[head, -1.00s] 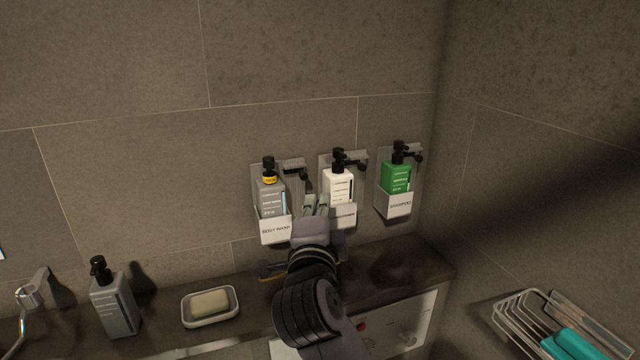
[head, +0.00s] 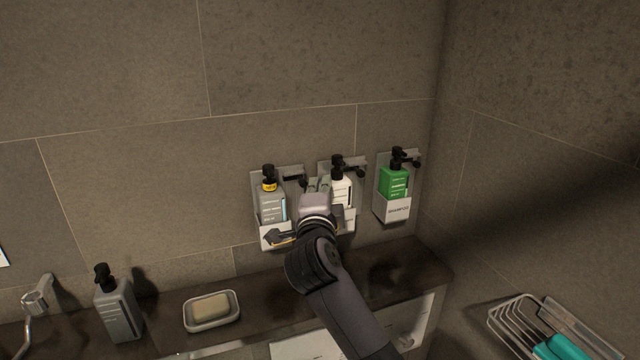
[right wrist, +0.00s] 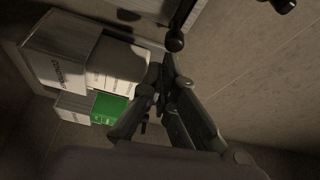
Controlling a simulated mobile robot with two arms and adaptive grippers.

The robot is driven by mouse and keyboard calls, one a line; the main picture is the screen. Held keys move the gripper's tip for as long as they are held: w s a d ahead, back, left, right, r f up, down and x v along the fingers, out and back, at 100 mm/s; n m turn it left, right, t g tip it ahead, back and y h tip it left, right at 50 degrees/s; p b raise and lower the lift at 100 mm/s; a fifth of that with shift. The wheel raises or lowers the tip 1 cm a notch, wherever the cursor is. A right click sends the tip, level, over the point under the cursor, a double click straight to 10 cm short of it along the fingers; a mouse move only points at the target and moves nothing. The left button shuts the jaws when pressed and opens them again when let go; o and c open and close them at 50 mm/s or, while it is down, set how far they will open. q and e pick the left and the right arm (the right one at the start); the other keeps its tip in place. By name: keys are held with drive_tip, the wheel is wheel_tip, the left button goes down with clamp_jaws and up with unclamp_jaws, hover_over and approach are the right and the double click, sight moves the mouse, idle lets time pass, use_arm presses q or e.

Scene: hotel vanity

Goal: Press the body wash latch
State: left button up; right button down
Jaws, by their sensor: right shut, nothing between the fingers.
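The body wash bottle (head: 271,206), grey with a yellow collar and black pump, stands in the leftmost wall holder. Its black latch (head: 301,182) sticks out at the holder's upper right and ends in a ball knob. In the right wrist view a black ball-ended lever (right wrist: 174,44), apparently this latch, hangs just above the fingers. My right gripper (head: 318,186) is shut and empty, just right of the latch and in front of the white bottle (head: 341,190). I cannot tell whether it touches the latch. The gripper also shows in the right wrist view (right wrist: 160,88). My left gripper is out of view.
The green shampoo bottle (head: 393,183) stands in the right holder. Below, the counter holds a soap dish (head: 212,322) and a grey pump bottle (head: 119,309). A wire rack (head: 513,323) is at lower right. The wall above the holders is clear.

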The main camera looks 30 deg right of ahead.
drive_tip(key=shift+w+a+p, duration=0.2)
drive_tip(key=shift+a+p, duration=0.7)
drive_tip(key=shift+a, duration=0.2)
drive_tip(key=v, duration=1.2)
drive_tip(key=shift+r, duration=0.15)
